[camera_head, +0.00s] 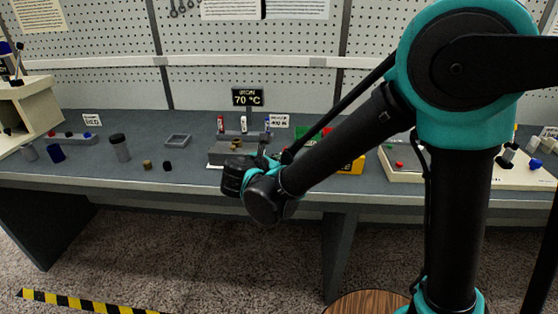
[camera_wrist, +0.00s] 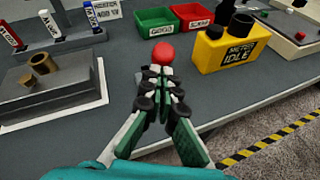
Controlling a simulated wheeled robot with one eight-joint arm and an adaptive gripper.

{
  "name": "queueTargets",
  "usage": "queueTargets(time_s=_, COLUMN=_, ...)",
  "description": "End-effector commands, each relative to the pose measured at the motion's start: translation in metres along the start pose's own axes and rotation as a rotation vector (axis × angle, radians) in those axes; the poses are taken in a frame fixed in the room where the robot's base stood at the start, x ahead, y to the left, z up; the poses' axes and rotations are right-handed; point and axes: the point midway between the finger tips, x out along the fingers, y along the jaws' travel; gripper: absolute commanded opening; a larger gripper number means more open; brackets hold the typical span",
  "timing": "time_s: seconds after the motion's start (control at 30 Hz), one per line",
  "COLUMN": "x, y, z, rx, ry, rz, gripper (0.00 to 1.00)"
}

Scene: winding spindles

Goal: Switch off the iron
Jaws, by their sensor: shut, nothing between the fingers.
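A dark sign (camera_head: 247,97) reading 70 °C stands at the back of the bench; its small upper word looks like IRON. In front of it is a grey block (camera_head: 220,154), which shows in the wrist view as a stepped plate (camera_wrist: 55,103) with brass-coloured pieces on top. A round red knob (camera_wrist: 162,53) is right of this plate, just beyond my fingertips. My gripper (camera_wrist: 161,78) is shut and empty, pointing at the knob. I cannot tell whether they touch. What the knob is mounted on is hidden by my fingers. My arm hides the knob in the head view.
A yellow box (camera_wrist: 229,52) marked IDLE with black knobs stands close on the right. Green (camera_wrist: 155,20) and red (camera_wrist: 191,14) bins are behind. The bench's front edge is near on the right.

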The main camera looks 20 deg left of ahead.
Motion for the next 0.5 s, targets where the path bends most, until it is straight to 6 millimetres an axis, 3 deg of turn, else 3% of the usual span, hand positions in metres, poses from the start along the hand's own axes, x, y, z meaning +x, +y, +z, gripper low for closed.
queueTargets(time_s=0.5, x=0.0022, y=0.0028, z=0.0067, rx=-0.023, ry=0.063, rz=-0.023, gripper=0.0)
